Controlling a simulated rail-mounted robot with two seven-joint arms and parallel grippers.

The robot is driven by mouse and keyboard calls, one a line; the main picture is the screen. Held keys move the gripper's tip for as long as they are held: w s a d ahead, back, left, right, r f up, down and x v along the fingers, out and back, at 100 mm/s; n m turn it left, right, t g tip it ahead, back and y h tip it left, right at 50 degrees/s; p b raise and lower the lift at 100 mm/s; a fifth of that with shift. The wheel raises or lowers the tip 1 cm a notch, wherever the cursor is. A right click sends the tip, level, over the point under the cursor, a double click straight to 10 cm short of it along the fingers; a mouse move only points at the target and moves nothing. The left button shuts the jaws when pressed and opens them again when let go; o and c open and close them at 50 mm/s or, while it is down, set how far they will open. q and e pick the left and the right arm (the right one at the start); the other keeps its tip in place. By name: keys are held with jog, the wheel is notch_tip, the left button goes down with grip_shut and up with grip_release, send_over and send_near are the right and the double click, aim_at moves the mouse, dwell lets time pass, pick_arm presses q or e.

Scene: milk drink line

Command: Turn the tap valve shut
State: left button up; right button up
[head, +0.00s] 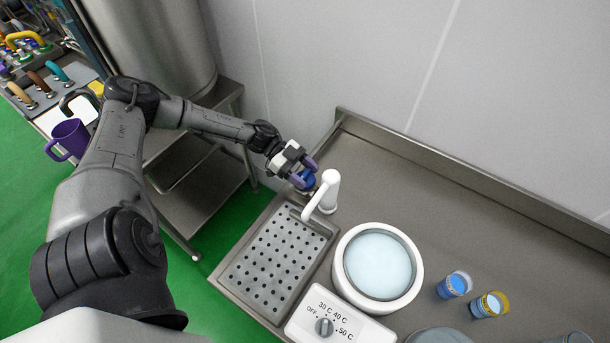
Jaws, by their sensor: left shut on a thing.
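The white tap (329,189) stands at the back left of the steel counter, its spout reaching down over the perforated drain tray (272,262). The blue tap valve (308,181) is on the far left side of the tap, partly hidden by the fingers. My left gripper (307,174) has purple fingertips and is shut on the blue valve. No water stream shows below the spout. My right gripper is not in view.
A round white basin of pale liquid (413,284) stands right of the tray, with a dial panel (341,327) in front. Two small cups, one blue (455,285) and one yellow-rimmed (489,304), stand further right. A purple mug (70,138) is at the left.

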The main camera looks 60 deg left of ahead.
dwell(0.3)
pick_arm(q)
jog(key=o, duration=0.9)
jog(key=shift+c, duration=0.2)
jog(key=shift+a, duration=0.1)
jog(key=p+v, duration=0.1)
jog(key=v, duration=1.2)
jog(key=shift+s+a+r, duration=0.15)
jog(key=shift+a+r, duration=0.05)
jog(key=shift+a, duration=0.05)
jog(key=shift+f, duration=0.1)
